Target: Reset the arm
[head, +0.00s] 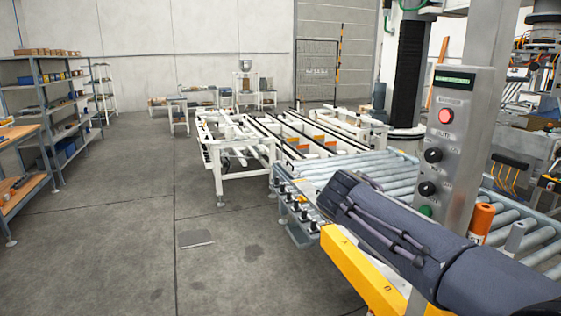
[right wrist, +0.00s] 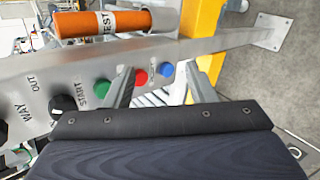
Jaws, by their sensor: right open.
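My right arm (head: 400,235), dark-covered, reaches in from the lower right of the head view, over the roller conveyor and a yellow beam. In that view its fingers cannot be made out. In the right wrist view my right gripper (right wrist: 159,72) is open, its two grey fingers spread apart with nothing held between them. A grey control panel (right wrist: 70,85) lies beyond the fingers, with green (right wrist: 102,88), red (right wrist: 141,76) and blue (right wrist: 166,69) buttons. I cannot tell whether the fingers touch it. My left gripper is in neither view.
The control post (head: 468,130) stands close to my right arm, with a red button (head: 446,116) and black knobs. An orange cylinder (head: 481,221) is beside it. Roller conveyor (head: 375,168) and white frames (head: 240,150) lie beyond. Shelves (head: 45,105) stand left; the floor between is open.

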